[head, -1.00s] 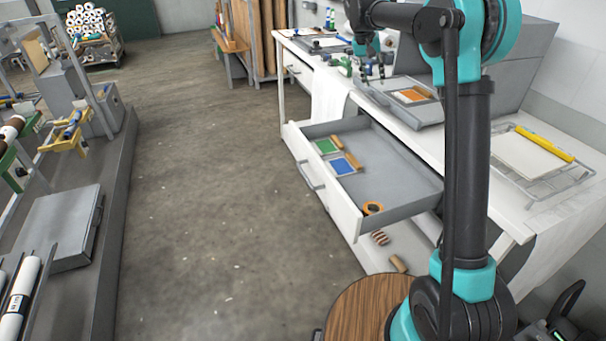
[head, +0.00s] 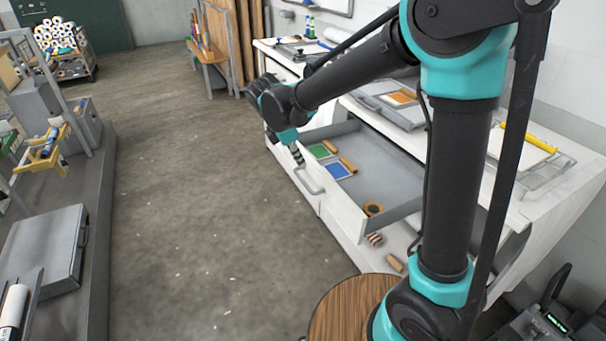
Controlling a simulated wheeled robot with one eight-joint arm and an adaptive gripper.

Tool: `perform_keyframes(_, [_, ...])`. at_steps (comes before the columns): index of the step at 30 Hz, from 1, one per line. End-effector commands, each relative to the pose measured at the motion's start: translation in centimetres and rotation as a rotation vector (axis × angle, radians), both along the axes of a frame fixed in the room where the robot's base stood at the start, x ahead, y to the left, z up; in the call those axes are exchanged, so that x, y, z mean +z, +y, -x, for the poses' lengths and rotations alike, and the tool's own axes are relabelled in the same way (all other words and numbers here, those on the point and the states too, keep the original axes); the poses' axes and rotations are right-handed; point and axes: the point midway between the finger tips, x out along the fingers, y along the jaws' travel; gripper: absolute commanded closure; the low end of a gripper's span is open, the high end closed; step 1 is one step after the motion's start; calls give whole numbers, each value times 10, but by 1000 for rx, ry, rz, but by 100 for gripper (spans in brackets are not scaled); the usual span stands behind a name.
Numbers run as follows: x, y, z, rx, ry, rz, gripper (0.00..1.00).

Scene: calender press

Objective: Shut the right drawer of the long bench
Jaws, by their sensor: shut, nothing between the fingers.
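The long bench (head: 492,188) is white and runs along the right side. Its right drawer (head: 378,197) is pulled out towards the aisle, with a white front and a grey inside. The drawer's bar handle (head: 308,181) is on the front face. My gripper (head: 298,157) points down at the far front corner of the drawer, near the handle. It is small and dark here, and it is shut and empty. I cannot tell whether it touches the drawer.
A grey tray with an orange pad (head: 400,97) lies on the bench top. A striped roll (head: 374,239) and a wooden piece (head: 393,262) sit below the drawer. The floor aisle (head: 200,210) is clear. A low platform with a grey case (head: 45,255) stands at left.

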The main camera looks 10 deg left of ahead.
Motion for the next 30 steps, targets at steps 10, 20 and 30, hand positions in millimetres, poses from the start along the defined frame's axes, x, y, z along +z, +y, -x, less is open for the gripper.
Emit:
perform_keyframes(10, [-48, -16, -12, -3, -1, -1, 100])
perform_keyframes(20, [-85, -28, -20, -3, -1, -1, 100])
perform_keyframes(30, [-90, -30, -21, -3, -1, -1, 100])
